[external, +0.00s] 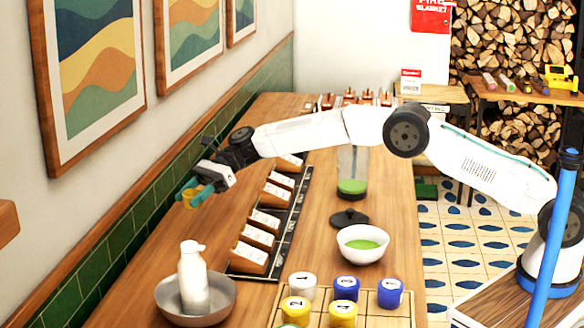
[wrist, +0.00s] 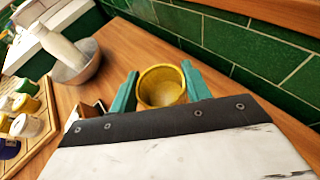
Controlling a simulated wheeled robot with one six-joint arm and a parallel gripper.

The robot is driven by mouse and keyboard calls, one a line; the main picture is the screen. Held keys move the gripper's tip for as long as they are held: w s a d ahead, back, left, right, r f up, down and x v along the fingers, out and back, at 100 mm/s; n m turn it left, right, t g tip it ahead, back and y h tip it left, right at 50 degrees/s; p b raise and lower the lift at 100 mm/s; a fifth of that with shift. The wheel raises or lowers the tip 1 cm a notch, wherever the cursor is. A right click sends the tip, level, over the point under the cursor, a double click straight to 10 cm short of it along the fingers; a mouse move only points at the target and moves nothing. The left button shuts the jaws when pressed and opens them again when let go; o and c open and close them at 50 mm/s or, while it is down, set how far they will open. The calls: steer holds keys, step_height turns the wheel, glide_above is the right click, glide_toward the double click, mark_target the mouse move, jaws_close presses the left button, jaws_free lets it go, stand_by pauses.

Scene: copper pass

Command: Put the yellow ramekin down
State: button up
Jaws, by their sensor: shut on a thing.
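The yellow ramekin (wrist: 161,86) is between the two teal fingers of my gripper (wrist: 160,92) in the wrist view, with its open mouth showing. My gripper (external: 196,194) is shut on it. In the external view the ramekin (external: 188,198) is small and partly covered by the fingers, near the green-tiled wall. The wooden counter (external: 150,240) lies below it. I cannot tell exactly how high the ramekin is above the counter.
A grey bowl holding a white bottle (external: 193,278) stands at the front left. A row of labelled boxes (external: 262,220) lies along the counter. A white bowl of green liquid (external: 363,244), a black lid (external: 349,218) and numbered pots (external: 343,287) stand to the right. Bare wood lies near the wall.

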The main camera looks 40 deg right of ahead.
mark_target(196, 238)
step_height(196, 238, down, 9)
steer(key=shift+r, duration=0.1)
stand_by(0.4)
steer(key=o, duration=1)
steer(key=shift+f, duration=0.2)
steer(key=shift+r, duration=0.2)
steer(key=v, duration=1.2)
